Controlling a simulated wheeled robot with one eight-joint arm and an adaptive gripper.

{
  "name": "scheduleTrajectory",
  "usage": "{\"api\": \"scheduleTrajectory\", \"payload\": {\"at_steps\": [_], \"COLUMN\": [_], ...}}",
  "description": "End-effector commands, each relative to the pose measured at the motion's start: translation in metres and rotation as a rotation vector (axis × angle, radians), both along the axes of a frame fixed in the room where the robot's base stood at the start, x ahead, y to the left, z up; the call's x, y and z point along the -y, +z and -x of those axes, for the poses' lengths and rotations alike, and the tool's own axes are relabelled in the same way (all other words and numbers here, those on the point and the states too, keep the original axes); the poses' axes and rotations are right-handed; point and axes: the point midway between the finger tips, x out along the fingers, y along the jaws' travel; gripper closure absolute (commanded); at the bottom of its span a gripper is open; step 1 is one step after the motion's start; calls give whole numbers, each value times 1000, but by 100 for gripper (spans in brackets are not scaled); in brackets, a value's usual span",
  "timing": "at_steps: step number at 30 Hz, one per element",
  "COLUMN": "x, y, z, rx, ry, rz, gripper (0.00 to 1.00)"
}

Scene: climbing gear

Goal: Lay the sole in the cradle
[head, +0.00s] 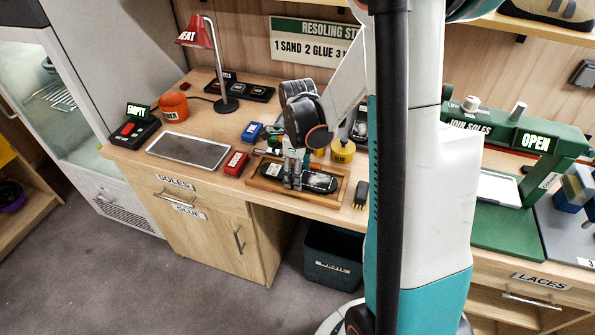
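A black sole (318,182) with pale markings lies in a shallow wooden tray (331,204) on the bench, in the middle of the head view. My gripper (292,182) points down over the left half of the tray, with its fingertips at the dark sole. The fingers hide part of the tray's contents. I cannot tell whether they touch or grip the sole. No part is clearly marked as the cradle. A green press (505,133) with an "OPEN" display stands at the right, with a pale plate (498,188) on its base.
A red box (235,163), a blue box (252,132) and a yellow pot (343,151) stand close around the tray. A dark brush-like item (361,194) lies right of it. A grey mat (188,151) lies at left, bare. My arm hides the bench between tray and press.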

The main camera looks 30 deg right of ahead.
Motion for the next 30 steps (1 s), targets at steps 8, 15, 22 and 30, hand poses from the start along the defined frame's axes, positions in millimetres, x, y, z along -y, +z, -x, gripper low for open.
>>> {"api": "scheduleTrajectory", "payload": {"at_steps": [8, 15, 22, 30], "x": [0, 0, 0, 0], "y": [12, 61, 103, 122], "z": [0, 0, 0, 0], "rx": [0, 0, 0, 0], "ry": [0, 0, 0, 0], "rz": [0, 0, 0, 0], "gripper": [43, 43, 43, 43]}}
